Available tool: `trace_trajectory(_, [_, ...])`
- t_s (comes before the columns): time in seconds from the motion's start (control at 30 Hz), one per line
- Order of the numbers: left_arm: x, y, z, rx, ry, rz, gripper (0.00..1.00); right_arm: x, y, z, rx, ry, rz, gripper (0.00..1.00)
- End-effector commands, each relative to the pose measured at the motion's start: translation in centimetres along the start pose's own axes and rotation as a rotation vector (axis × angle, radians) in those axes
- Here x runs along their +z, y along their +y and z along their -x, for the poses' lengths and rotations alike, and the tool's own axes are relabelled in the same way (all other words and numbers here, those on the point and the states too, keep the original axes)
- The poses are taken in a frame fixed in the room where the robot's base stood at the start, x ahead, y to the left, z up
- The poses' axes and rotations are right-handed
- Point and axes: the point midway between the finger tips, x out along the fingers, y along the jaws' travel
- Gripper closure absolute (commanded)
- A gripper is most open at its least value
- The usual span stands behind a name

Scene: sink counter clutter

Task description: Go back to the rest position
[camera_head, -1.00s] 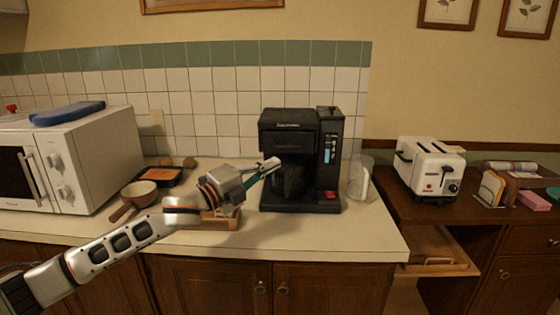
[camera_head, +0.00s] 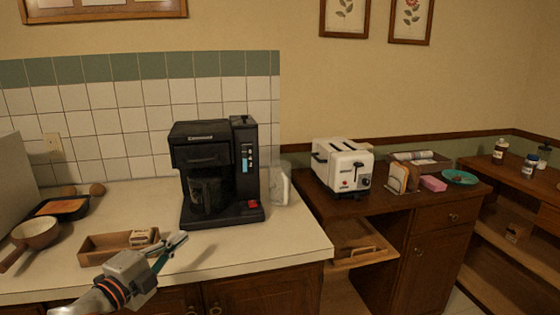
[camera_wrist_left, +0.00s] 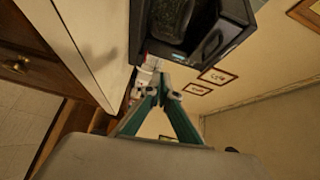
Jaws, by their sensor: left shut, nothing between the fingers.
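My left gripper (camera_head: 176,243) is in the lower left of the head view, in front of the coffee maker and just over the front part of the counter. Its fingers are shut with nothing between them. In the left wrist view the fingertips (camera_wrist_left: 167,85) come together, and the dark coffee maker (camera_wrist_left: 195,30) is beyond them at the top. My right gripper is in neither view.
The black coffee maker (camera_head: 215,172) stands on the white counter (camera_head: 285,244). A wooden tray (camera_head: 98,250) lies beside my gripper, with a pan (camera_head: 36,232) to its left. A clear jug (camera_head: 281,185) and a toaster (camera_head: 343,166) are to the right. A drawer (camera_head: 359,249) stands open.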

Motion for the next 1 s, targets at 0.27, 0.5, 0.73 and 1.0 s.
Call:
trace_trajectory(0.27, [-0.3,13.3,9.0,0.232,-0.369,0.339,1.00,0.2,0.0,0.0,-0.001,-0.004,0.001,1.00])
trace_trajectory(0.5, [1.2,20.3,19.2,0.393,-0.697,0.510,1.00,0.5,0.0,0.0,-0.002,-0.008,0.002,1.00])
trace_trajectory(0.73, [1.7,23.2,25.8,0.478,-0.887,0.575,1.00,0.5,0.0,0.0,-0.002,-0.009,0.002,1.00])
trace_trajectory(1.0, [1.8,25.2,32.4,0.557,-1.065,0.620,1.00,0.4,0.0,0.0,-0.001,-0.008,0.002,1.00])
